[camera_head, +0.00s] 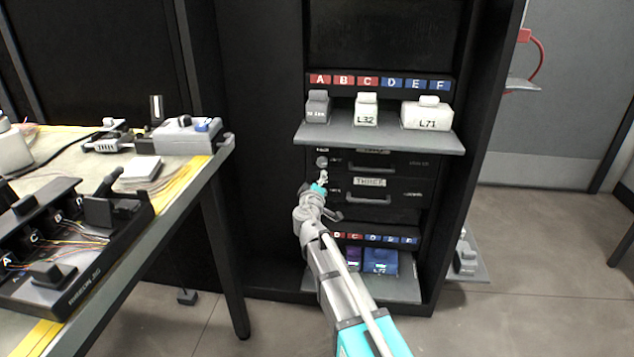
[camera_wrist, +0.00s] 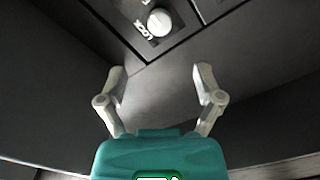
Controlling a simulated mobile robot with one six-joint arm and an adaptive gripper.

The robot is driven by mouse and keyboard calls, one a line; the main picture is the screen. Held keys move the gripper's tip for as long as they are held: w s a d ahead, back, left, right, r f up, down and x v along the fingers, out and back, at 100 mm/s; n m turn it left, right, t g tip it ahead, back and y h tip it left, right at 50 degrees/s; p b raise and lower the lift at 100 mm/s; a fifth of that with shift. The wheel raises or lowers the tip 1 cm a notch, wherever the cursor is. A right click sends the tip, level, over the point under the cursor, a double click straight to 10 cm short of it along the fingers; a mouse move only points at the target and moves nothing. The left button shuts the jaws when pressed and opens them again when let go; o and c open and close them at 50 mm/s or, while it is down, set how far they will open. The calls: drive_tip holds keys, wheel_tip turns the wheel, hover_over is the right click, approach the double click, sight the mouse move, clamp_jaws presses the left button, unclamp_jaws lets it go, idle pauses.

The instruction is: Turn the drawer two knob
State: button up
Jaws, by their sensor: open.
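The black drawer front (camera_head: 400,164) above the drawer labelled THREE (camera_head: 370,182) has a pale round knob (camera_head: 321,161) at its left end. Its own label is mostly hidden under the grey shelf. My gripper (camera_head: 322,180) is just below this knob, in front of the left end of drawer three, and hides that corner. In the wrist view, a white round knob (camera_wrist: 160,22) sits beside printed LOCK lettering at the top. My gripper (camera_wrist: 160,72) is open and empty there, its two fingers apart below the knob and not touching it.
The grey shelf (camera_head: 380,138) juts out above the drawers, holding pale boxes marked L32 (camera_head: 367,112) and L71 (camera_head: 427,115). A lower shelf (camera_head: 390,290) holds dark blue items. A workbench (camera_head: 215,160) stands to the left. Floor between bench and cabinet is mostly clear.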

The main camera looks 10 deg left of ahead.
drive_tip(key=s+d+f+m+g+h+p, duration=0.25)
drive_tip(key=s+d+m+g+p, duration=0.2)
drive_tip(key=d, duration=0.65)
drive_tip(key=s+d+f+m+g+h+p, duration=0.1)
drive_tip(key=s+d+m+g+h+p, duration=0.35)
drive_tip(key=d, duration=0.75)
drive_tip(key=s+d+m+g+y+p, duration=0.25)
drive_tip(key=s+g+y+p, duration=0.45)
drive_tip(key=s, duration=1.4)
wheel_tip(320, 180, up, 37)
drive_tip(key=g+p, duration=0.2)
drive_tip(key=p, duration=3.4)
drive_tip(key=shift+w+d+n+y, duration=0.25)
drive_tip(key=shift+d+n+y, duration=0.05)
drive_tip(key=shift+n, duration=0.15)
drive_tip(key=c, duration=0.3)
drive_tip(key=shift+c, duration=0.5)
